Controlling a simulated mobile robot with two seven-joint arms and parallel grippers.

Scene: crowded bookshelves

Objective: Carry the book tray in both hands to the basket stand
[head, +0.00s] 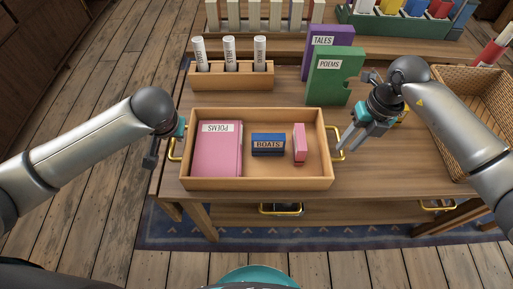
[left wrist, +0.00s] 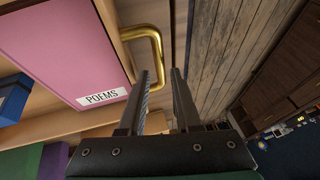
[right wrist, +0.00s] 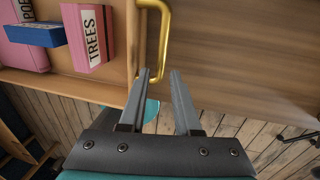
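The wooden book tray (head: 256,184) lies flat on the table, with brass handles at its left (head: 174,150) and right (head: 338,146) ends. It holds a pink POEMS book (head: 219,155), a small blue BOATS book (head: 268,139) and a small pink book (head: 299,150), labelled TREES in the right wrist view (right wrist: 92,32). My left gripper (left wrist: 160,75) is open and empty, its fingertips just short of the left handle (left wrist: 154,40). My right gripper (right wrist: 158,72) is open and empty beside the right handle (right wrist: 163,30). I cannot tell whether either touches.
A wicker basket (head: 440,97) stands at the right, partly behind my right arm. Green POEMS (head: 333,85) and purple TALES (head: 340,38) boxes stand behind the tray, beside a wooden holder (head: 232,82) with white rolls. Open floor (head: 95,110) lies left of the table.

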